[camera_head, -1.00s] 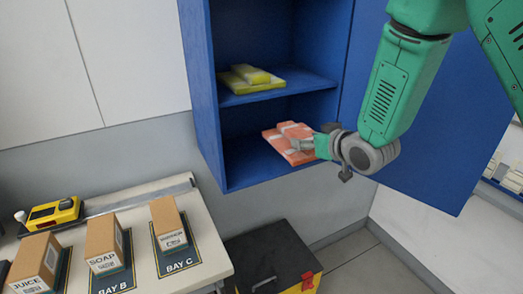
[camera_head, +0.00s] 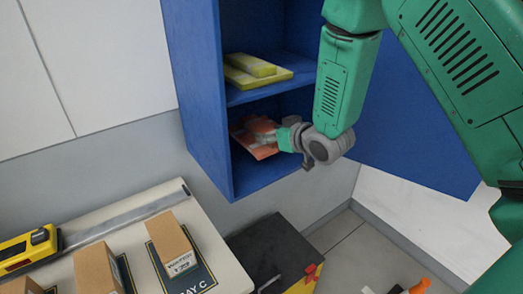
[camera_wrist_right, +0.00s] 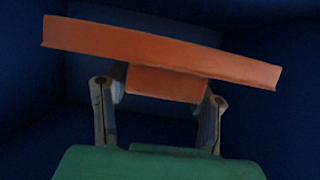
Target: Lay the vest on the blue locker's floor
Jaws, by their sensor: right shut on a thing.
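The folded orange vest (camera_head: 252,147), with pale stripes, is inside the lower compartment of the blue locker (camera_head: 203,95). My right gripper (camera_head: 273,137) reaches in from the right and is shut on it. The vest looks tilted and seems held above the locker's floor (camera_head: 258,176); its far side is hidden in shadow. In the right wrist view the vest (camera_wrist_right: 160,48) spans the top as a flat slab. Its narrower block sits between the two fingers of the right gripper (camera_wrist_right: 160,95). My left gripper is not in view.
A yellow-green folded stack (camera_head: 257,70) lies on the shelf (camera_head: 265,90) above. The locker door (camera_head: 410,150) stands open at right. Below are a table (camera_head: 215,250) with boxes (camera_head: 172,245) and a yellow tool (camera_head: 28,245), and a dark toolbox (camera_head: 265,255).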

